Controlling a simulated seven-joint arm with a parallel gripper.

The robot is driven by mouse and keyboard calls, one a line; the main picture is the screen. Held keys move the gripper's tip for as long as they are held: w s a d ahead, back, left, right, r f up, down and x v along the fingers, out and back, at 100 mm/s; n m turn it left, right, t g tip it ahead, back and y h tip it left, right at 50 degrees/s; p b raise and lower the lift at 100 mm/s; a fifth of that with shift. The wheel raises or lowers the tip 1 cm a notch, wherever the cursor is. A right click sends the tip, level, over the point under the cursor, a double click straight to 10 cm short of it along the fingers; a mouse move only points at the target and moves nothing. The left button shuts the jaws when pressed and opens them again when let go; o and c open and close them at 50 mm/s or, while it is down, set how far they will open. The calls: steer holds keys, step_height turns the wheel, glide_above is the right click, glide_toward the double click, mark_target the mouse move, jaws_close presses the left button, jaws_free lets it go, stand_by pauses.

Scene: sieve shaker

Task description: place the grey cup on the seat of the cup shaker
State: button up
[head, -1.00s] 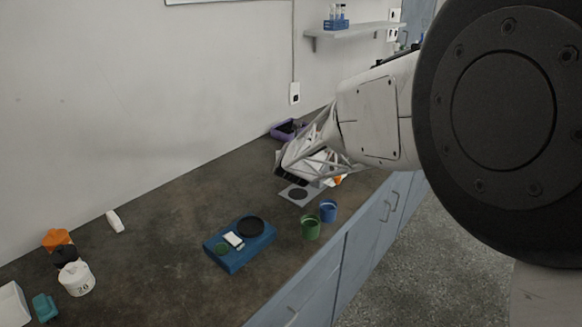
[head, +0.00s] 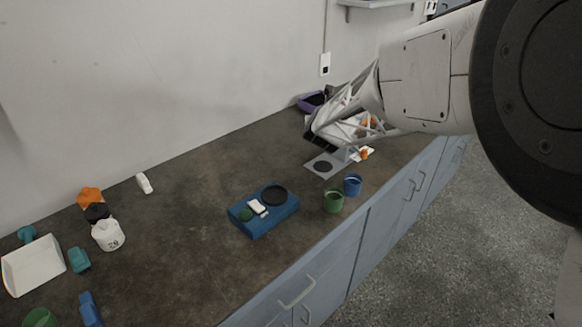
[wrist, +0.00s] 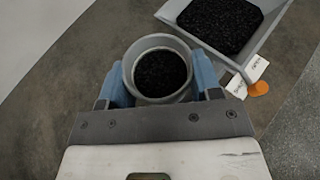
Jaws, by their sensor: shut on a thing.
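The grey cup (wrist: 158,41) is round, holds black granules and sits between the two blue fingers of my gripper (wrist: 161,78) in the wrist view. My gripper is shut on it. In the head view my gripper (head: 314,137) is over the far part of the bench, and I cannot make out the cup there. The cup shaker looks to be the blue box (head: 258,219) on the bench, nearer and to the left of my gripper. Its round black seat (head: 274,194) is on top and looks empty. A small white panel and a green round part are beside the seat.
A green cup (head: 333,202) and a blue cup (head: 353,185) stand by the front edge. A grey tray of black granules (wrist: 222,24) is close to the held cup.

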steer(key=w+d+r, duration=0.1)
steer(key=d+r, duration=0.3)
steer(key=r, duration=0.4)
steer(key=w+d+r+y, duration=0.1)
steer(key=w+d+r, duration=0.1)
steer(key=d+r, duration=0.45)
steer(key=w+d+r, duration=0.1)
steer(key=d+r, duration=0.2)
steer(key=r, duration=0.7)
steer(key=s+a+f+n+g+y, duration=0.2)
steer(key=s+a+f+n+y, duration=0.2)
steer(key=s+a+f, duration=0.3)
steer(key=s+a+f+n+g+y, duration=0.3)
steer(key=s+a+f, duration=0.4)
steer(key=s+f, duration=0.6)
steer(key=s+a+f+n+g+y, duration=0.3)
steer(key=s+a+f+n, duration=0.3)
steer(key=s+f, duration=0.5)
steer(key=s+a+y, duration=0.1)
steer(key=s, duration=0.3)
steer(key=shift+s+n+y, duration=0.3)
steer(key=shift+s+y, duration=0.05)
steer(key=shift+y, duration=0.05)
glide_above(279, 203)
steer(key=w, duration=0.2)
steer(key=shift+w+a+f, duration=0.2)
steer(key=shift+f, duration=0.55)
